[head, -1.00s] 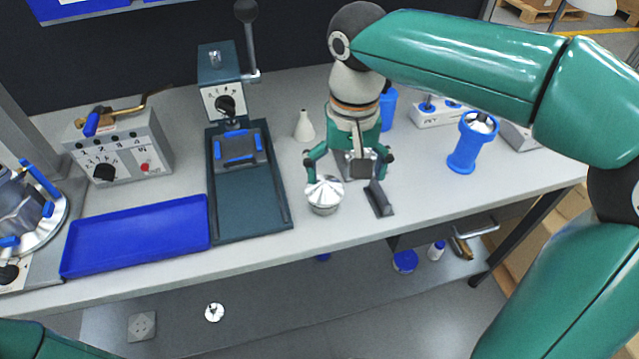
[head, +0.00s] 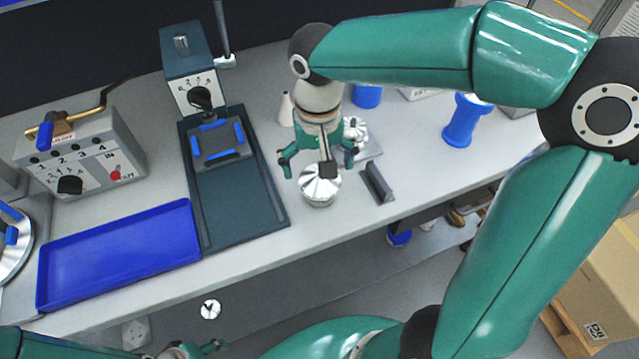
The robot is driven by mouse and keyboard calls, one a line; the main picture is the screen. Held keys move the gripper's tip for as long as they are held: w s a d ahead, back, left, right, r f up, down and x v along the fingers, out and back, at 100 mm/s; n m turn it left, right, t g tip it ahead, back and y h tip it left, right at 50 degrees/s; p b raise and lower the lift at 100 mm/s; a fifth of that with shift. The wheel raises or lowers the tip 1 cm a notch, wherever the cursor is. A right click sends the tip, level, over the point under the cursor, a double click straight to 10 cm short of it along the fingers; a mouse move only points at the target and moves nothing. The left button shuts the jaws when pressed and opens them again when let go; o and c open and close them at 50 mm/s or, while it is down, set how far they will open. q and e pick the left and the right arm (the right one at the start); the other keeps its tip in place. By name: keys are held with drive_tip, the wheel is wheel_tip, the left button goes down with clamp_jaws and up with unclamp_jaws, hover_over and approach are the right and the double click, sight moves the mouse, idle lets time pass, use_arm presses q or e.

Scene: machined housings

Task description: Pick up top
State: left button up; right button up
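A silver part with a faceted, cone-like upper face (head: 320,188), which looks like the top, sits on the grey bench near its front edge in the head view. My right gripper (head: 318,168) is just behind and above it. Its two green fingers are spread apart, one on each side of the part's far edge, and I cannot tell whether they touch it. A second silver finned part (head: 355,131) is partly hidden behind the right gripper, by a grey plate. My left gripper (head: 190,349) is only partly in view at the bottom edge.
A dark press base (head: 240,200) and an empty blue tray (head: 118,254) lie left of the part. A small dark grey bracket (head: 377,182) stands close on its right. A white cone (head: 286,110) and a blue cylinder (head: 466,120) stand farther back.

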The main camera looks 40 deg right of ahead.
sight(320, 188)
drive_tip(key=shift+d+f, duration=0.15)
drive_tip(key=shift+f, duration=3.6)
drive_tip(key=c, duration=1.2)
